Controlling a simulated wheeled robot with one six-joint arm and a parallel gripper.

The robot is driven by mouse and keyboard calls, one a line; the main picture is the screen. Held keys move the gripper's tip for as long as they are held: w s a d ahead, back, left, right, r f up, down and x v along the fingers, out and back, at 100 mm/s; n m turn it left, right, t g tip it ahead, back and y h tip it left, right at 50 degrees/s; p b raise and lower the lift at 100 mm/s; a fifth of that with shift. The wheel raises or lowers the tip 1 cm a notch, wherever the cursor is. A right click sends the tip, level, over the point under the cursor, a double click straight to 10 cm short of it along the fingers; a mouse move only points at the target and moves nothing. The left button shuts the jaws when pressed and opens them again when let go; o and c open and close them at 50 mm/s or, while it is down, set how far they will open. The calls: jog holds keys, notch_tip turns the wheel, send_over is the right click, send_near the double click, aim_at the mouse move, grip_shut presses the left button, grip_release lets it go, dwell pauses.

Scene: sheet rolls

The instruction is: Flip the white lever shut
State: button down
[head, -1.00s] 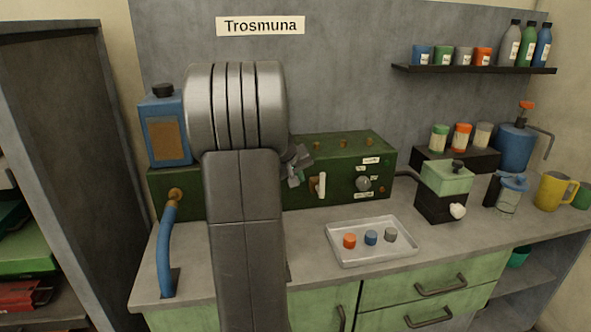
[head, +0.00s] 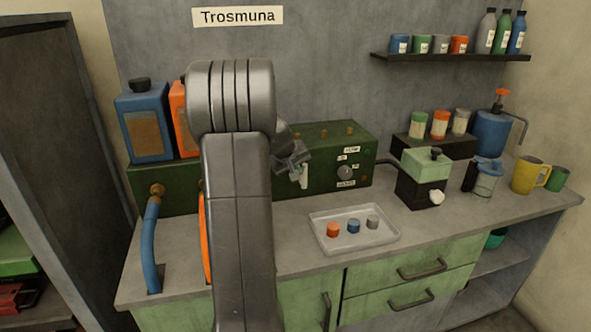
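The white lever (head: 304,174) is on the front of the long green box (head: 325,178) on the counter, left of a grey dial. Only part of it shows, upright, just beside my gripper. My gripper (head: 297,170) is at the lever's upper left in the picture, very close to it or overlapping it. I cannot tell whether they touch. The fingers are small and partly behind my own arm, so their opening is not clear.
A grey dial (head: 345,172) with labels is right of the lever. A tray (head: 375,238) with three small caps lies in front. A blue canister (head: 143,125) and an orange one (head: 181,118) stand on the box. A green-and-black device (head: 424,180) stands to the right.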

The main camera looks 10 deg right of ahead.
jog(key=shift+r, duration=0.15)
jog(key=shift+d+y+p, duration=0.2)
jog(key=shift+y+p, duration=0.1)
jog(key=shift+p, duration=0.55)
